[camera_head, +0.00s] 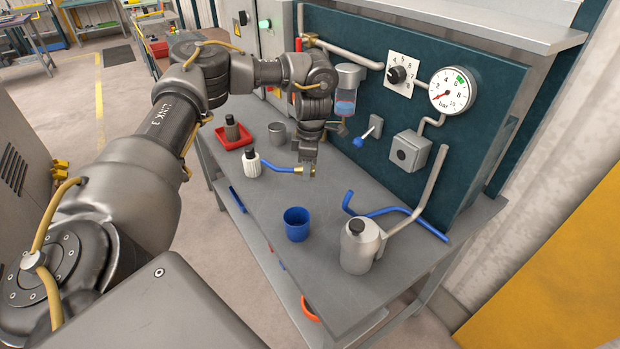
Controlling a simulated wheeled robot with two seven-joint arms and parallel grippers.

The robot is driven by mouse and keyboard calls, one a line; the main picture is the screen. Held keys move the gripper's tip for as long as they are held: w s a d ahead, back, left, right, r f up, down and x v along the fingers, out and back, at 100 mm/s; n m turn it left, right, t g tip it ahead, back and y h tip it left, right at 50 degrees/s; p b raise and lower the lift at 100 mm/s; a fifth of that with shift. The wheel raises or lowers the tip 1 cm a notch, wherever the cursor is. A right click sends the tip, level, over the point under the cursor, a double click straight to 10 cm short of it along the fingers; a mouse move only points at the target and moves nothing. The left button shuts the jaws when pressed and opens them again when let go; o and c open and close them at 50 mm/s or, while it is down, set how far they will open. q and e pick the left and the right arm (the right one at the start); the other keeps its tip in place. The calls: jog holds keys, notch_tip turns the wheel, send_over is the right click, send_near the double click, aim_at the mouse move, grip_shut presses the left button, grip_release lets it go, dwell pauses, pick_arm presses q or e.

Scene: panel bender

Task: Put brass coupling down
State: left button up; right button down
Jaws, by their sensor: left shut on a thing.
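The brass coupling (312,172) is a small gold-coloured piece low over the grey bench, toward its back left half. My left gripper (308,163) points down from above and is shut on it; the fingers hide part of it. I cannot tell whether the coupling touches the bench top (262,206). My right gripper is not in view.
A blue cup (297,225) and a grey oil can (360,250) with a long spout stand nearer. A blue bent pipe (395,211) lies by the panel (455,165). A red tray (233,137) and a metal cup (277,134) stand farther back. Bench between coupling and blue cup is clear.

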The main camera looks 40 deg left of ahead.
pick_arm(q)
jog(key=p, duration=0.1)
send_over(309, 188)
notch_tip(309, 188, down, 5)
jog(key=shift+d+f, duration=0.15)
jog(key=shift+f+p, duration=0.25)
jog(key=shift+p, duration=0.15)
notch_tip(309, 188, down, 2)
jog(key=shift+f+p, duration=0.1)
jog(key=shift+p, duration=0.65)
jog(key=shift+w+f, duration=0.1)
jog(key=shift+f, duration=0.3)
jog(key=shift+f+b, duration=0.25)
jog(key=shift+b, duration=0.05)
jog(key=o, duration=0.9)
